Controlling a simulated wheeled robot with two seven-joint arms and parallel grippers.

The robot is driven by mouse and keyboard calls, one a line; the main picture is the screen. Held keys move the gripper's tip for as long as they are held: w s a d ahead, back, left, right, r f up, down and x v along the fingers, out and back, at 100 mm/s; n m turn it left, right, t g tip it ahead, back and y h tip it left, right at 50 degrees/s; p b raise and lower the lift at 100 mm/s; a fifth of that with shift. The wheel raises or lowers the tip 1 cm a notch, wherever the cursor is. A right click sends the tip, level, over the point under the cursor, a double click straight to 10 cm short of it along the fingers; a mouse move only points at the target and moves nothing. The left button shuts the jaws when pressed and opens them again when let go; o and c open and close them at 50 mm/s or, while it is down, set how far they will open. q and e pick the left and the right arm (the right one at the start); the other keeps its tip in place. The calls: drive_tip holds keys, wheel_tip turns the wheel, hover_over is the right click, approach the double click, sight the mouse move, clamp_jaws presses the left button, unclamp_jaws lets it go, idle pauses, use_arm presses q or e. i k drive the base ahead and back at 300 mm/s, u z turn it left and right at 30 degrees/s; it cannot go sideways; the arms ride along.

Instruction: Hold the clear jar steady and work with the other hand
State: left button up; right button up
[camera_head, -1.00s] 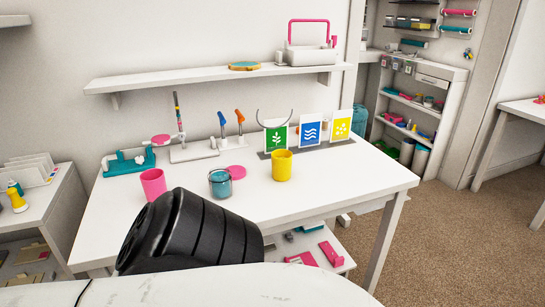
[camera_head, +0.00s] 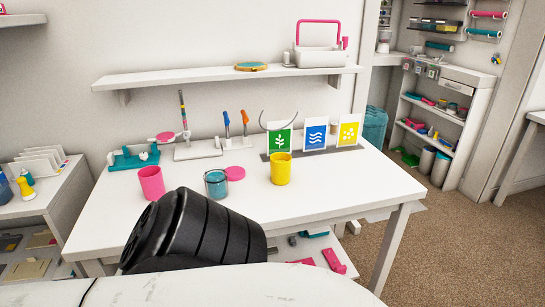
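The clear jar (camera_head: 216,183) stands upright on the white table, with teal contents inside. A pink cup (camera_head: 151,183) stands to its left and a yellow cup (camera_head: 281,169) to its right. A round pink lid (camera_head: 235,172) lies flat just behind the jar, near its right side. A black ribbed arm part of mine is in front of the table, below the jar, and hides part of the table's front. Neither gripper's fingers show in this view.
Green, blue and yellow picture cards (camera_head: 315,134) stand in a grey holder at the back right. A teal tool (camera_head: 133,158) and a white stand (camera_head: 197,150) with upright tools are at the back left. A wall shelf (camera_head: 225,76) hangs above. The table's right side is clear.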

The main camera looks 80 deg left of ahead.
sight(216, 179)
drive_tip(key=u, duration=2)
